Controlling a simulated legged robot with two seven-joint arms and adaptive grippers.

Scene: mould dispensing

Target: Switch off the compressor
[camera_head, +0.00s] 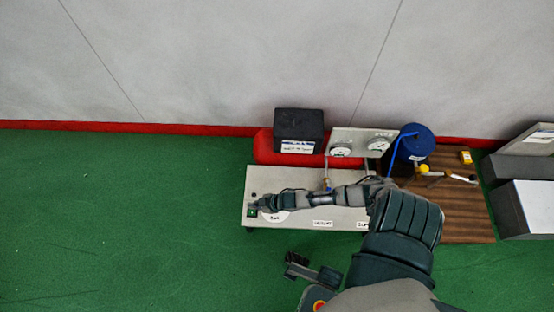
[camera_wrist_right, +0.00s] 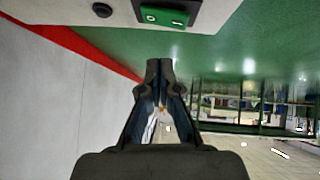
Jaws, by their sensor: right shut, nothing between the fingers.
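The compressor's pale control panel (camera_head: 303,222) lies on the floor side of a red tank (camera_head: 264,148), with a black box (camera_head: 299,124) on top. A green rocker switch (camera_head: 251,211) sits at the panel's left end. In the right wrist view the switch (camera_wrist_right: 165,16) is green in a black frame, marked O and I. My right gripper (camera_head: 260,204) is shut and empty, just right of the switch in the head view. In the wrist view its fingertips (camera_wrist_right: 160,66) appear below the switch, apart from it in the picture; contact cannot be told.
Two gauges (camera_head: 359,144) stand behind the panel. A blue canister (camera_head: 416,144) and yellow-tipped tools stand on a brown wooden surface (camera_head: 463,215) at right. Grey boxes are beyond it. Green floor (camera_head: 120,220) is open at left; a wall runs behind.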

